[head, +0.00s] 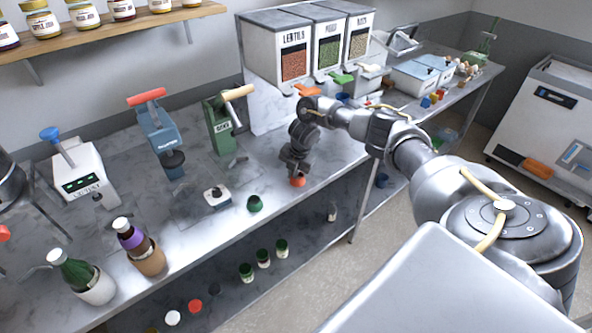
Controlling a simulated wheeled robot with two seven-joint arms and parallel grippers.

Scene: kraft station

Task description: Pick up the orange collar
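A small orange-red piece (298,182), which looks like the orange collar, is at the front edge of the marble counter (330,165). My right gripper (295,172) points down directly over it, with the fingertips at or very near its top. The dark fingers hide part of the piece. I cannot tell whether they are closed on it or only around or above it. My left gripper is not in view.
A green press (221,128), a blue press (160,140) and a small white device (217,196) stand left of the gripper. A dark green cap (254,203) lies near the front edge. Dispensers (285,55) stand behind. Two bottles (138,250) (85,280) stand at the left.

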